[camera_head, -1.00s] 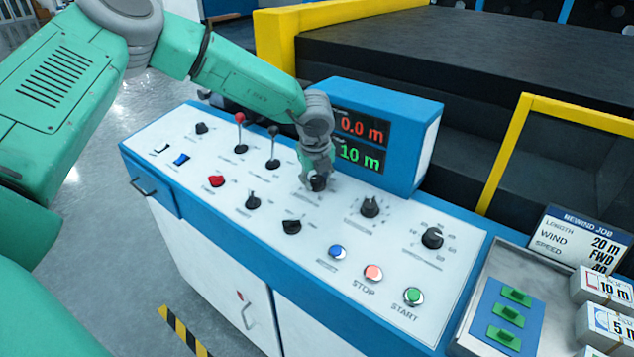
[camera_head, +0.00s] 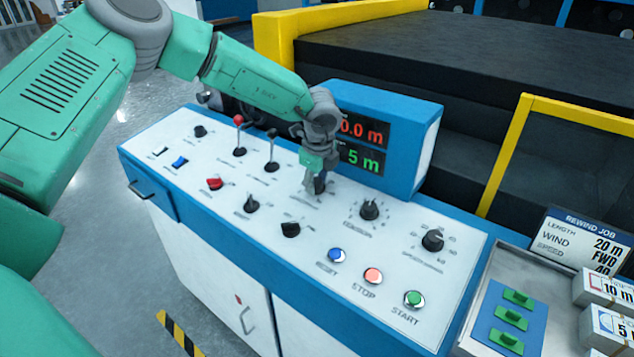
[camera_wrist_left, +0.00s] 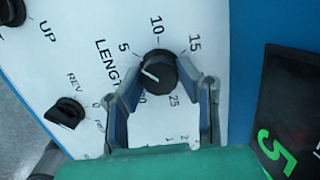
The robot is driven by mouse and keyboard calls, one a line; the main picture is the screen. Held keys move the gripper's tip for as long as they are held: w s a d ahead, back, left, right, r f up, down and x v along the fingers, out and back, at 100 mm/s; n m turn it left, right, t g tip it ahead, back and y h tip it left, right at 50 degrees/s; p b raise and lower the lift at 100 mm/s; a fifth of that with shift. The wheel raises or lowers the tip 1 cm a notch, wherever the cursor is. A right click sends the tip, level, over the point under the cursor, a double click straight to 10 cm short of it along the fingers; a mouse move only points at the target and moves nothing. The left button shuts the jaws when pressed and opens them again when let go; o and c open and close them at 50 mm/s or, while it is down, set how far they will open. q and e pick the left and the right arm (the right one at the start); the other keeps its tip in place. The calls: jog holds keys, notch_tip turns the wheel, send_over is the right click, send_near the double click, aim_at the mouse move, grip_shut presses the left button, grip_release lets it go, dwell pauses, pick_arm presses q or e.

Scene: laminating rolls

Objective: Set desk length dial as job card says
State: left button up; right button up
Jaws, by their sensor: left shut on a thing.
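The black length dial (camera_wrist_left: 158,72) sits on the white panel, with a scale around it including 5, 10, 15 and 25. Its white mark points up-left, roughly toward 5. My left gripper (camera_head: 317,188) is shut on this dial, with a finger on either side in the left wrist view. In the head view the gripper mostly hides the dial. The desk display (camera_head: 362,159) reads 5 m in green below a red 0.0 m. The job card (camera_head: 585,243) reads length 20 m, wind FWD, speed 40. My right gripper is not in view.
Nearby on the panel are a tension dial (camera_head: 369,210), a speed dial (camera_head: 432,240), a rotary switch (camera_head: 251,204) and two upright levers (camera_head: 239,135). Blue, red and green buttons (camera_head: 413,299) line the front edge. The blue display housing (camera_head: 425,150) stands close behind the gripper.

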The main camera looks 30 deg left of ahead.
pick_arm(q)
jog(key=shift+a, duration=0.1)
jog(key=o, duration=1.1)
jog(key=shift+w+f, duration=0.15)
jog(key=shift+a, duration=0.1)
jog(key=shift+r, duration=0.35)
jog(key=v, duration=1.1)
